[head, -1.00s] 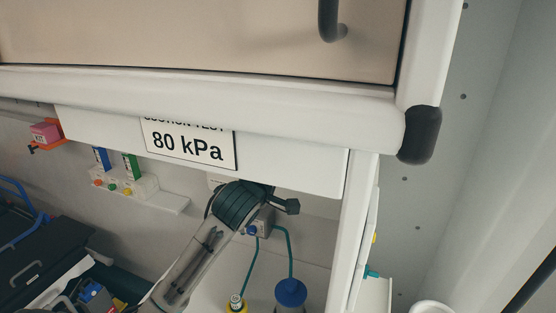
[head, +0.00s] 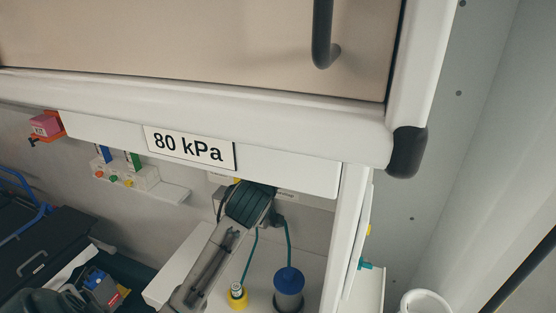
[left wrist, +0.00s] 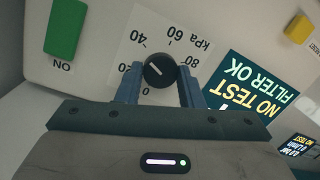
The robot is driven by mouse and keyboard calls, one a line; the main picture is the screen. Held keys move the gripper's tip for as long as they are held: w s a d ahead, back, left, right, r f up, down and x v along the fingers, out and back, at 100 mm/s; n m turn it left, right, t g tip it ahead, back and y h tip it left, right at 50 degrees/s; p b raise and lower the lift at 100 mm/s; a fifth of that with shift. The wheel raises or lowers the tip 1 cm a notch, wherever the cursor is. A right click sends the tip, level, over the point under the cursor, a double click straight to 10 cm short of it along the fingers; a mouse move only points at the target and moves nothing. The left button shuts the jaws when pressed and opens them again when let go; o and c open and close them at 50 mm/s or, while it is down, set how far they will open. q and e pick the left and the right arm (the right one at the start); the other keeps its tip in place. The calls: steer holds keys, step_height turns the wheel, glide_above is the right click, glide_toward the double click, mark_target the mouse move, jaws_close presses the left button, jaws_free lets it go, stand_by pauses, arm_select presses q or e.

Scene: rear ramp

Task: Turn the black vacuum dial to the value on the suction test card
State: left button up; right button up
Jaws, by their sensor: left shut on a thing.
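The black vacuum dial (left wrist: 160,70) sits on a pale panel with a printed kPa scale in the left wrist view. Its white mark points to the upper left, roughly between 20 and 40. My left gripper (left wrist: 159,88) is shut on the dial, with one finger on either side. The suction test card (head: 188,147) reads 80 kPa in the head view; its upper line is hidden by the cabinet edge. In the head view my left arm rises from below to the panel, and its fingers and the dial are hidden behind my wrist. My right gripper is not in view.
A green switch (left wrist: 65,28) marked ON and a dark NO TEST / FILTER OK label (left wrist: 250,98) flank the dial. A blue-lidded jar (head: 289,286) and a yellow-collared bottle (head: 237,294) stand below, with green tubes. An overhead cabinet (head: 210,103) overhangs the panel.

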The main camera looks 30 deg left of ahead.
arm_select(q)
steer(key=shift+f+m+t+y, duration=0.1)
steer(key=shift+m+t, duration=0.3)
steer(key=shift+m, duration=3.7)
steer(key=shift+m+t+y, duration=0.1)
steer(key=shift+m+t, duration=0.3)
steer(key=shift+m, duration=3.7)
steer(key=shift+f+m+t+y, duration=0.1)
steer(key=shift+m+t, duration=0.3)
steer(key=shift+m, duration=3.7)
steer(key=shift+r, duration=0.15)
steer(key=o, duration=0.8)
steer(key=shift+a, duration=0.1)
steer(key=shift+o, duration=0.8)
steer(key=shift+a, duration=0.15)
steer(key=shift+f, duration=0.2)
